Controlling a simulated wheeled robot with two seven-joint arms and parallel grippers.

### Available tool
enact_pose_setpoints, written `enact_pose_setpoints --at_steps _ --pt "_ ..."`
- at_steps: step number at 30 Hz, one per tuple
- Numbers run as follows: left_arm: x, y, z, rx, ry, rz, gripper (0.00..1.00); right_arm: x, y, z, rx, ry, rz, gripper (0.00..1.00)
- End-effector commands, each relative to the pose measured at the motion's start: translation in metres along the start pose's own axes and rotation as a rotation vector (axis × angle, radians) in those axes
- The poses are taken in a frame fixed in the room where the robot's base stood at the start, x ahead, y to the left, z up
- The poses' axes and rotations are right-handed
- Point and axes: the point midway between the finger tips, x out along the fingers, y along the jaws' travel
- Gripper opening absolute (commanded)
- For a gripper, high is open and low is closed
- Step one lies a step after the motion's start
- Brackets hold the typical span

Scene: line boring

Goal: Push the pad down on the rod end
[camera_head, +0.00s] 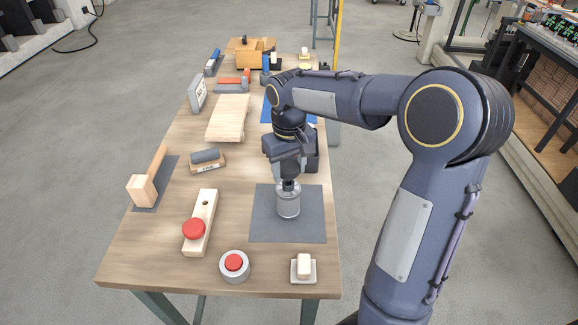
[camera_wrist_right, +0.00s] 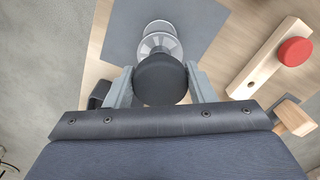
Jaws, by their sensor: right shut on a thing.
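My right gripper (camera_head: 288,178) points down over a small silver metal cylinder (camera_head: 288,205) on a dark grey mat (camera_head: 308,228). In the right wrist view the gripper (camera_wrist_right: 160,85) has its two grey fingers on either side of a round black pad (camera_wrist_right: 160,80), shut on it. The pad lies in line with the cylinder (camera_wrist_right: 158,27) and covers part of its top. The rod end is hidden behind the pad and fingers, so I cannot tell whether the pad touches it or is seated on it. My left gripper is not in view.
Left of the mat is a wooden bar (camera_head: 206,212) with a red knob (camera_head: 194,229). In front are a red button in a grey housing (camera_head: 235,266) and a small white block on a plate (camera_head: 303,268). A wooden mallet (camera_head: 143,188) and a grey roller (camera_head: 206,157) lie farther left.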

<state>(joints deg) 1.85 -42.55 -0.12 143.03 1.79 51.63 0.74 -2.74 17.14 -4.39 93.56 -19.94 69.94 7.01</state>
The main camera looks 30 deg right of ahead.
Motion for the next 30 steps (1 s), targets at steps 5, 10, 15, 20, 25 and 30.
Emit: enact_pose_setpoints --at_steps 5,10,15,20,25,30 --pt "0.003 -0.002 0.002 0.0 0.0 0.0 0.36 0.006 0.0 0.0 0.0 -0.001 0.0 0.26" --pt "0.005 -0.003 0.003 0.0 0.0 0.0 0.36 0.01 0.0 0.0 0.0 -0.001 0.0 0.26" --pt "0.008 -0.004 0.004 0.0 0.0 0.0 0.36 0.014 0.0 0.0 0.0 -0.001 0.0 0.26" --pt "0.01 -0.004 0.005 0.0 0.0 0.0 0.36 0.018 0.0 0.0 0.0 -0.001 0.0 0.26" --pt "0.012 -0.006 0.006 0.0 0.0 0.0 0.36 0.023 0.0 0.0 0.0 -0.001 0.0 0.26" --pt "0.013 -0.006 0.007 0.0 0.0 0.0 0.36 0.026 0.0 0.0 0.0 -0.001 0.0 0.26"
